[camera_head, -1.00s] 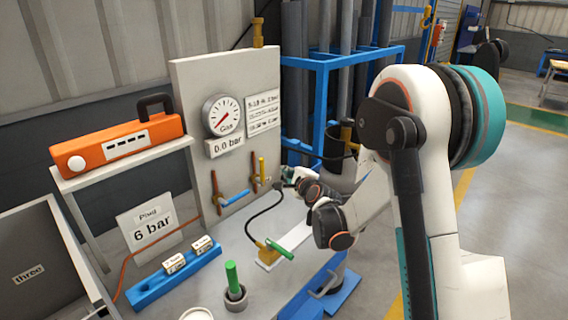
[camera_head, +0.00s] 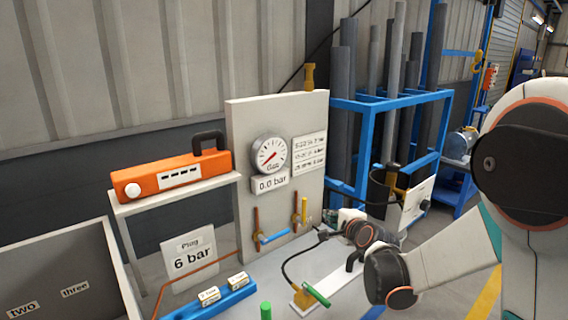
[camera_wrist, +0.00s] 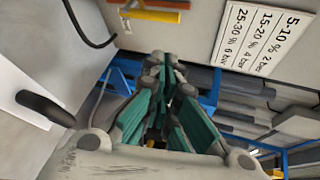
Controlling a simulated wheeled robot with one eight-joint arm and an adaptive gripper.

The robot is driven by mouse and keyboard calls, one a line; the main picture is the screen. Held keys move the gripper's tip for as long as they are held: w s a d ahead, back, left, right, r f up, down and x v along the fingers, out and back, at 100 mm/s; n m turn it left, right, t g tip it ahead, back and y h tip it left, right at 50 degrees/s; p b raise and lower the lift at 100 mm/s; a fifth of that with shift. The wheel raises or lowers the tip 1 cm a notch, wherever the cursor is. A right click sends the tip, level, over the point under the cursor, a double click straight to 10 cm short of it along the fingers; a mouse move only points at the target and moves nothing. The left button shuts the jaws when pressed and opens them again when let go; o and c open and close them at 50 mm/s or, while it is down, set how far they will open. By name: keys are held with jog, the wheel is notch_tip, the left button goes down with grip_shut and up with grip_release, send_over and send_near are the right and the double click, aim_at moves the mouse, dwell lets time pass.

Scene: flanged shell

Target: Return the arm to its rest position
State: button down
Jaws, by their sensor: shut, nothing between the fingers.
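My gripper shows in the wrist view (camera_wrist: 165,75) with its teal-padded fingers drawn together at the tips and nothing between them. In the head view my gripper (camera_head: 328,233) is small and partly hidden by my own wrist. It is just right of the valve handles, low in front of the grey panel (camera_head: 240,150). My arm comes in from the right edge, bent, with its forearm reaching left over the bench.
The panel carries a gauge (camera_head: 270,153) above a "0.0 bar" label, a blue-handled valve (camera_head: 273,237) and a yellow-handled valve (camera_head: 304,210). An orange device (camera_head: 172,176) sits on a shelf. A blue rack (camera_head: 390,104) of pipes stands behind. A green-handled part (camera_head: 316,295) lies on the bench.

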jog(key=s+a+r+n+g, duration=0.1)
jog(key=s+r+n, duration=0.15)
jog(key=s, duration=0.25)
jog(key=s+r+n+g, duration=0.1)
jog(key=s+r+n, duration=0.1)
jog(key=s+n, duration=0.15)
jog(key=s+d+n+g+h, duration=0.1)
jog(key=s+n, duration=0.5)
jog(key=s, duration=0.8)
jog(key=s+d+f+n+g+h, duration=0.1)
jog(key=s+n+g, duration=0.3)
jog(key=s, duration=1.1)
jog(key=shift+s+d+f+n+h, duration=0.2)
jog(key=shift+d+n+h, duration=0.25)
jog(key=shift+n, duration=0.45)
